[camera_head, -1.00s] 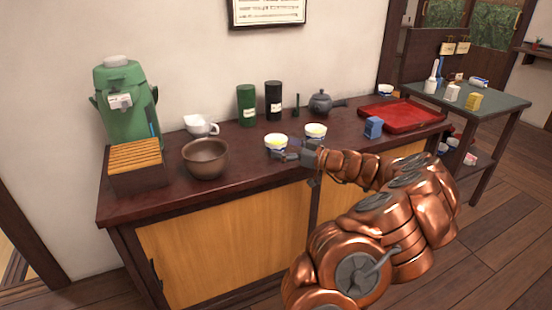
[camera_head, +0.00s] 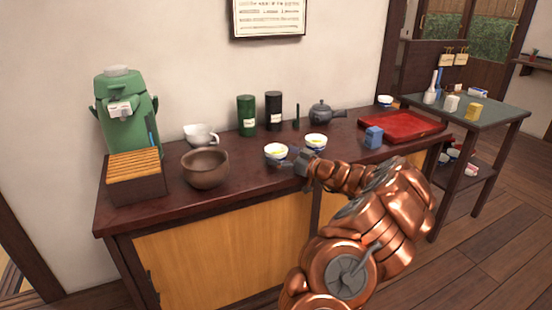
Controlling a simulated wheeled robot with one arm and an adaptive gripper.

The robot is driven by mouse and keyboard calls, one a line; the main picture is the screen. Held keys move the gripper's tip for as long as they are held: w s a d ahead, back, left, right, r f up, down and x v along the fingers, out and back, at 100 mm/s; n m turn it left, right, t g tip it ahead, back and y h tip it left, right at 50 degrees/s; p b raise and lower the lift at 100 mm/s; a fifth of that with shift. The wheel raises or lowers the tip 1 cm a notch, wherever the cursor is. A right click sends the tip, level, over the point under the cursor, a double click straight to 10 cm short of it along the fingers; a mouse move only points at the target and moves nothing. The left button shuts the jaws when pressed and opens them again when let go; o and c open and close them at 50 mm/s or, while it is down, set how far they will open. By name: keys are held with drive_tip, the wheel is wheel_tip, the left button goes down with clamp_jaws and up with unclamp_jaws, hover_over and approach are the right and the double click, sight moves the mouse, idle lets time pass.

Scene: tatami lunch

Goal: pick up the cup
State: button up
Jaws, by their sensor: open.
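Two small white cups with blue markings and yellowish insides stand upright on the dark wooden counter (camera_head: 240,181). The left cup (camera_head: 276,154) is just left of my gripper (camera_head: 287,162); the right cup (camera_head: 316,143) is a little behind and to the right of it. My gripper is open, low over the counter, with its fingers at the right and front side of the left cup. The fingers are small and dark here, so I cannot tell whether they touch the cup or reach around it.
A brown bowl (camera_head: 205,168) and a white spouted pot (camera_head: 201,135) stand left. Green (camera_head: 246,115) and black (camera_head: 273,112) canisters and a dark teapot (camera_head: 320,113) stand behind.

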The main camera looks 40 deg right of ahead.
drive_tip(key=shift+w, duration=0.25)
drive_tip(key=shift+c, duration=0.4)
drive_tip(key=c, duration=1.1)
drive_tip(key=shift+r, duration=0.1)
drive_tip(key=shift+s+a, duration=0.95)
drive_tip(key=shift+s, duration=1.85)
drive_tip(key=shift+s+a, duration=1)
drive_tip(key=shift+s, duration=1.8)
drive_tip(key=shift+s+a, duration=0.95)
drive_tip(key=shift+s, duration=1.85)
drive_tip(key=shift+s+a, duration=0.1)
drive_tip(key=shift+s, duration=0.05)
